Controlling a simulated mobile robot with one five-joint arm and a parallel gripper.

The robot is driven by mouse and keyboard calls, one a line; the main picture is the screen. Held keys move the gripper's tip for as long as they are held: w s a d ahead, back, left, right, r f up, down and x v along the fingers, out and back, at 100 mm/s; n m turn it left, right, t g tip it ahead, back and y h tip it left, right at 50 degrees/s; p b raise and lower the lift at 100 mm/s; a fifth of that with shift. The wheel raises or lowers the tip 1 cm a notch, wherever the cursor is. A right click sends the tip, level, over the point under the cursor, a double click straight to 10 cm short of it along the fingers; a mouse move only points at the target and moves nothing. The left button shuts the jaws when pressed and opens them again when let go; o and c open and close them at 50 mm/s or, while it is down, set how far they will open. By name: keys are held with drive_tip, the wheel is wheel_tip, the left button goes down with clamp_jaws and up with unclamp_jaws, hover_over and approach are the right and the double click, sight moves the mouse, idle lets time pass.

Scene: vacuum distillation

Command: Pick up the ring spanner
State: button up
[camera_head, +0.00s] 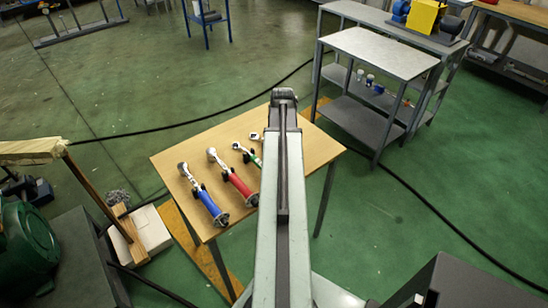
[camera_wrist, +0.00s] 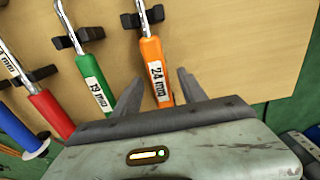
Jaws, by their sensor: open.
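Several spanners with coloured handles lie side by side on the wooden table; which one is the ring spanner I cannot tell. In the wrist view, the orange-handled spanner (camera_wrist: 151,55), labelled 24 mm, lies between the open fingers of my gripper (camera_wrist: 161,76). I see no clear contact, and the height gap is unclear. The green-handled spanner (camera_wrist: 95,82), labelled 19 mm, is just left of the left finger. The red-handled spanner (camera_wrist: 50,112) and blue-handled spanner (camera_wrist: 18,130) are further left. In the head view, my arm hides most of the orange one.
The wooden table (camera_head: 310,152) has bare room right of my arm. Dark holders (camera_wrist: 141,19) support the spanners. A grey shelf bench (camera_head: 372,50) stands at the back right. A black cable crosses the green floor.

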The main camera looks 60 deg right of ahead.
wheel_tip(320, 180, down, 2)
drive_tip(key=shift+b, duration=0.3)
drive_tip(key=shift+r, duration=0.2)
clamp_jaws()
idle(0.9)
